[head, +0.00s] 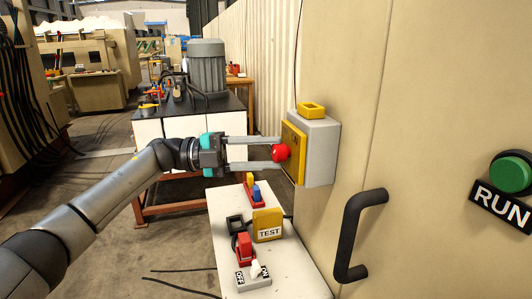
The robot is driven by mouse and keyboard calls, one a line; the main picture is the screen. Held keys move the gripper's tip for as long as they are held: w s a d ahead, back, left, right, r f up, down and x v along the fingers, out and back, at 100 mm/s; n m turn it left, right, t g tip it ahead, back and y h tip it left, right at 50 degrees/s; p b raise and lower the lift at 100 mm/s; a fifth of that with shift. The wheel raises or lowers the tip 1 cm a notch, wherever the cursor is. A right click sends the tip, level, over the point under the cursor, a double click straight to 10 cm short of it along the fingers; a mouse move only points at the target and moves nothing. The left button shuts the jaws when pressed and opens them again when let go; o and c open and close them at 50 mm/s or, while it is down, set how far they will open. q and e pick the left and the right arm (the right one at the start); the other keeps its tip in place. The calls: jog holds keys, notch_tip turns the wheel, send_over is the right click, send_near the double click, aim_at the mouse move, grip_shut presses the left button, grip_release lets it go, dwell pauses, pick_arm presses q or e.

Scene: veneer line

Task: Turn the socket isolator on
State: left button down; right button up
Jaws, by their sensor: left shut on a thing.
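A grey box (321,150) is fixed to the beige cabinet wall. It has a yellow front plate (294,141) with a red knob (281,153), and a yellow piece (312,110) on its top. My left gripper (277,152) reaches in from the left, with one finger above the red knob and one below it. It is shut on the knob. The fingers hide part of the knob and the plate, and I cannot read the knob's position. My right gripper is not in view.
Below is a white bench (222,204) with a yellow TEST block (268,224), a red piece (244,248) and an OFF-marked switch plate (253,275). A black handle (350,235) sticks out of the cabinet. A green RUN button (513,174) is at the far right.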

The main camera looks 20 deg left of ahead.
pick_arm(q)
jog(key=shift+c, duration=2.1)
grip_release()
jog(key=b+v, duration=0.1)
jog(key=v, duration=1.4)
jog(key=shift+a, duration=0.2)
